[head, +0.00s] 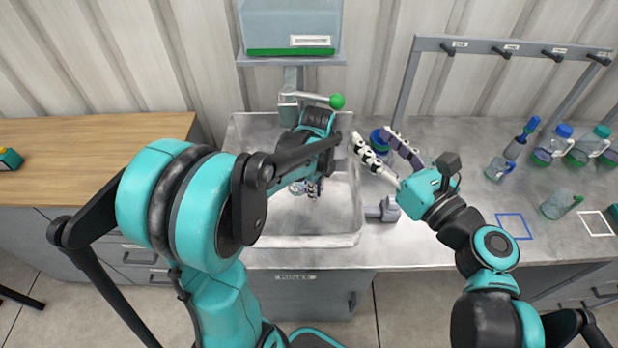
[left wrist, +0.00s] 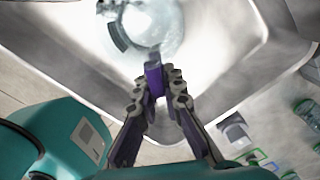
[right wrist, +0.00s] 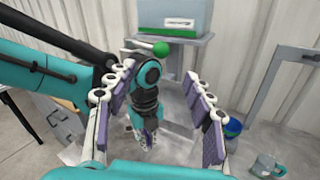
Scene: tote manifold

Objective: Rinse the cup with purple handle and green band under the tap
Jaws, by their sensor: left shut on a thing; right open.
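My left gripper (head: 314,188) is down inside the sink (head: 335,238), shut on the purple handle (left wrist: 153,77) of a clear cup (left wrist: 152,28). In the head view the cup (head: 297,187) is mostly hidden behind my arm. Its green band cannot be made out. The tap lever with a green ball (head: 337,101) sits above the back of the sink, below a tank (head: 290,25). The lever ball also shows in the right wrist view (right wrist: 161,48). The spout is hidden by my left arm. My right gripper (head: 374,140) is open and empty, right of the sink.
A blue-and-green object (head: 377,134) stands behind my right gripper. A grey fixture (head: 388,208) lies at the sink's right rim. A hook rack (head: 515,48), several cups and bottles (head: 552,147) and marked squares (head: 514,226) occupy the right counter. A wooden worktop (head: 90,160) is at left.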

